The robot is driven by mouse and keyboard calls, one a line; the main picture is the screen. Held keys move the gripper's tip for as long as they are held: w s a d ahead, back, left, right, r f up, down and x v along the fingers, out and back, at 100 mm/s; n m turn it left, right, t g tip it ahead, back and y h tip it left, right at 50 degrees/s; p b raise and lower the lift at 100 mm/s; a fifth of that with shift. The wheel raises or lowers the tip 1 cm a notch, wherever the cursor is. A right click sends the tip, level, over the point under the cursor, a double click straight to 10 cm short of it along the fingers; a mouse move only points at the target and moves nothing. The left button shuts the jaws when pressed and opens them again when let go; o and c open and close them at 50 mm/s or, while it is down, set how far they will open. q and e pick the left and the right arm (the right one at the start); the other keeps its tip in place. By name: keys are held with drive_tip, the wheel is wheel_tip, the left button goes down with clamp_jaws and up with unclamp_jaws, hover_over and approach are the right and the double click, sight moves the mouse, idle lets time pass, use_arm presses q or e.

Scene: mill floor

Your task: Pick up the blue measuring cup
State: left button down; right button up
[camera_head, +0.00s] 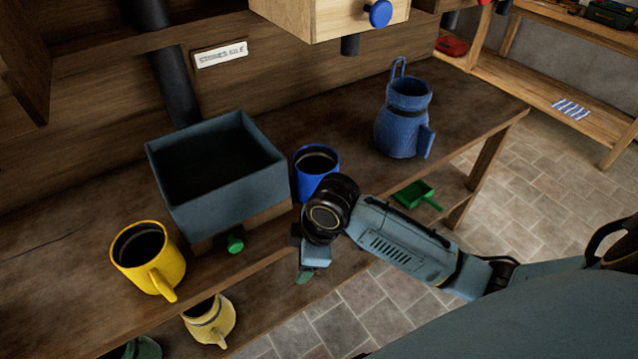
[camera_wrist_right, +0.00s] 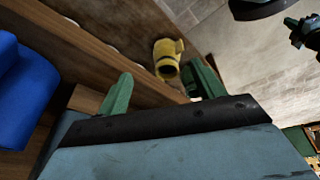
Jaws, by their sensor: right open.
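The blue measuring cup (camera_head: 309,187) stands upright on the wooden bench, to the right of a grey-blue open box; its lower right side is hidden behind my right wrist. A blue body at the left edge of the right wrist view (camera_wrist_right: 25,95) appears to be this cup, cut off by the frame. My right gripper (camera_head: 308,272) is at the bench's front edge, in front of the cup and apart from it. In the right wrist view its two green fingers (camera_wrist_right: 160,88) are spread, with nothing between them held. My left gripper is not seen.
The grey-blue box (camera_head: 235,179) and a yellow cup (camera_head: 150,258) stand left on the bench; a ribbed blue jug (camera_head: 403,125) stands right. A drawer with a blue knob (camera_head: 378,13) hangs above. A pale yellow jug (camera_head: 210,320) and green scoop (camera_head: 414,194) sit lower.

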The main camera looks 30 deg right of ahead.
drive_tip(key=w+d+r+n+g+h, duration=0.1)
drive_tip(key=w+d+r+n+h, duration=0.1)
drive_tip(key=w+d+r+n, duration=0.4)
drive_tip(key=g, duration=0.1)
approach(336, 173)
drive_tip(key=shift+s+a+f+h, duration=0.1)
drive_tip(key=shift+s+a+h, duration=0.05)
drive_tip(key=shift+s+a, duration=0.35)
drive_tip(key=shift+s+a+f+h, duration=0.15)
drive_tip(key=shift+s+a, duration=0.25)
drive_tip(key=shift+a, duration=0.2)
drive_tip(key=shift+d, duration=0.2)
wheel_tip(336, 173, down, 7)
drive_tip(key=shift+f+b, duration=0.1)
drive_tip(key=shift+b, duration=0.6)
drive_tip(key=shift+a+f+b, duration=0.2)
drive_tip(key=shift+f+b, duration=0.35)
drive_tip(key=shift+f, duration=2.4)
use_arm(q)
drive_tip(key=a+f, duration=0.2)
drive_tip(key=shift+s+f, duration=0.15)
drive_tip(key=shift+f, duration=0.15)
use_arm(e)
drive_tip(key=shift+c, duration=0.3)
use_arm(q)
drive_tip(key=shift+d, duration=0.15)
use_arm(e)
drive_tip(key=shift+r, duration=0.1)
drive_tip(key=c, duration=1.4)
